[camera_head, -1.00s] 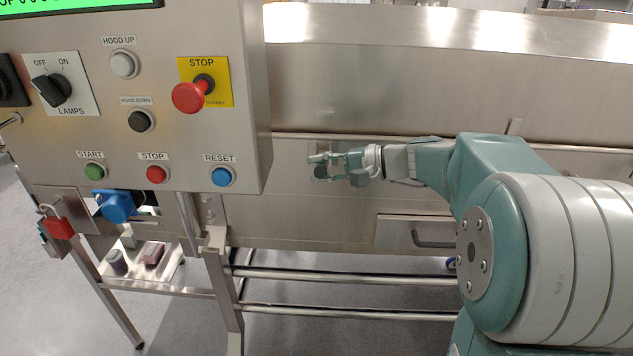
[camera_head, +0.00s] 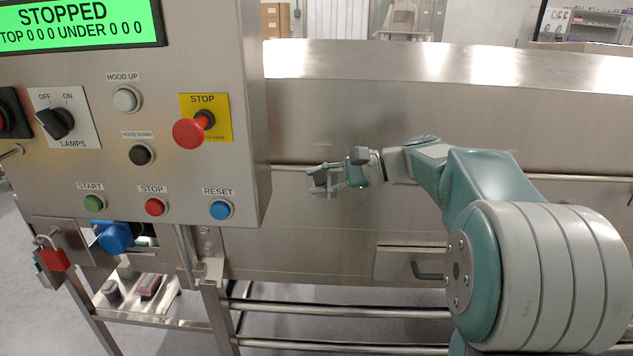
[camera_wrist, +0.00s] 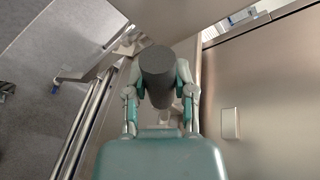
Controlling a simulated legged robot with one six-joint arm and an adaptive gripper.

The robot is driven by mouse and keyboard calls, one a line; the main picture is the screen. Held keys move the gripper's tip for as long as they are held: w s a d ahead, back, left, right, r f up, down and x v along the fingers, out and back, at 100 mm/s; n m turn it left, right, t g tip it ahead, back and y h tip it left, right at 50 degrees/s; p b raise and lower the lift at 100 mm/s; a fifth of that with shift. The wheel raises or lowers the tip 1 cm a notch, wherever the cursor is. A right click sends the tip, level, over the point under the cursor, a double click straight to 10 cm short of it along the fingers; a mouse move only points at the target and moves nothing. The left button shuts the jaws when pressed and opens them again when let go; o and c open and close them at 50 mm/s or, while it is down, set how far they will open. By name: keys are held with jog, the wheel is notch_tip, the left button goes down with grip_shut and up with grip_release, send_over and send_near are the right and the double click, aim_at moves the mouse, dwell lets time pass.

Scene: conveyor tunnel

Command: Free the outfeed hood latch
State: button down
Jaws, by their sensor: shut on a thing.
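My gripper (camera_head: 322,181) is in front of the steel machine front, at the seam under the long hood (camera_head: 430,115), just right of the control panel. In the wrist view my gripper (camera_wrist: 158,85) is shut on a dark grey cylinder (camera_wrist: 157,70), one finger on each side. In the head view the cylinder is small and mostly covered by the fingers. I cannot tell whether it is fixed to the machine or loose. I cannot make out a clear hood latch. A small flat plate (camera_wrist: 230,123) sits on the steel face right of my gripper in the wrist view.
The control panel (camera_head: 60,185) with buttons and a red stop knob (camera_head: 190,132) stands close left. Its screen (camera_head: 80,25) reads STOPPED. A drawer-like handle (camera_head: 425,270) and steel rails (camera_head: 340,310) lie below. A red padlock (camera_head: 52,255) hangs at lower left.

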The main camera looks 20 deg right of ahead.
jog(key=shift+w+d+f, duration=0.1)
jog(key=shift+d, duration=0.05)
jog(key=shift+c, duration=2.2)
grip_release()
jog(key=shift+d, duration=0.2)
jog(key=shift+s+d+r, duration=0.2)
jog(key=shift+d+r, duration=0.05)
jog(key=shift+d, duration=0.05)
jog(key=v, duration=1.1)
jog(key=shift+f, duration=0.2)
jog(key=shift+w, duration=0.1)
